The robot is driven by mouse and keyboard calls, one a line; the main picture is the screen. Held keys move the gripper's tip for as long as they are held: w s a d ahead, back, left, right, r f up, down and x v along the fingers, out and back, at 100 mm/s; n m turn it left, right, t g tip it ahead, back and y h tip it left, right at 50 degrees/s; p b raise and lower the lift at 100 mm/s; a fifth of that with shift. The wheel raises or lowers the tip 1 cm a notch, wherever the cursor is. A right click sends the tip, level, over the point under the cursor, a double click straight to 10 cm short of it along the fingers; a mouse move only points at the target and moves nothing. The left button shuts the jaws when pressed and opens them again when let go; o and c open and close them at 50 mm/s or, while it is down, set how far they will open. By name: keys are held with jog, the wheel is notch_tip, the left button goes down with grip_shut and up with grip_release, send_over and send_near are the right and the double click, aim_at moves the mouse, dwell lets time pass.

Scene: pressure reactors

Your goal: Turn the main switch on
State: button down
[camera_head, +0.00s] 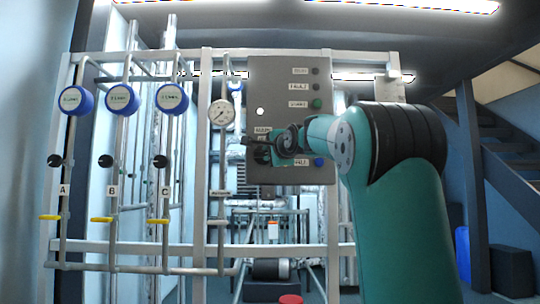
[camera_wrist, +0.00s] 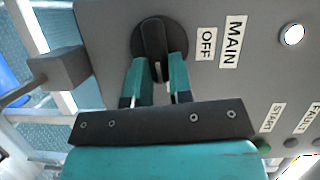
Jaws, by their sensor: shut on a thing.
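The main switch is a black rotary knob (camera_wrist: 160,45) on a grey panel. Its raised handle runs up and down in the wrist view, with the label OFF (camera_wrist: 206,43) and the label MAIN (camera_wrist: 232,42) to its right. My gripper (camera_wrist: 158,72) has its two teal fingers on either side of the handle's lower part and is shut on it. In the head view my gripper (camera_head: 262,146) is at the lower left of the grey control box (camera_head: 280,90). It hides most of the switch there.
A pressure gauge (camera_head: 222,113) stands left of the box on a pipe frame. Several blue-capped gauges and yellow-handled valves are further left. A grey block (camera_wrist: 68,68) sticks out beside the switch. A blue button (camera_head: 318,162) is at the box's lower right.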

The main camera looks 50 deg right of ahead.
jog(key=shift+f+m, duration=0.15)
jog(key=shift+m, duration=0.45)
jog(key=c, duration=1)
grip_release()
jog(key=shift+s, duration=0.15)
jog(key=b+v, duration=0.2)
jog(key=v, duration=0.3)
jog(key=b+v, duration=0.3)
jog(key=v, duration=0.3)
jog(key=f+b+v, duration=0.1)
jog(key=b+v, duration=0.2)
jog(key=v, duration=0.3)
jog(key=shift+s, duration=0.1)
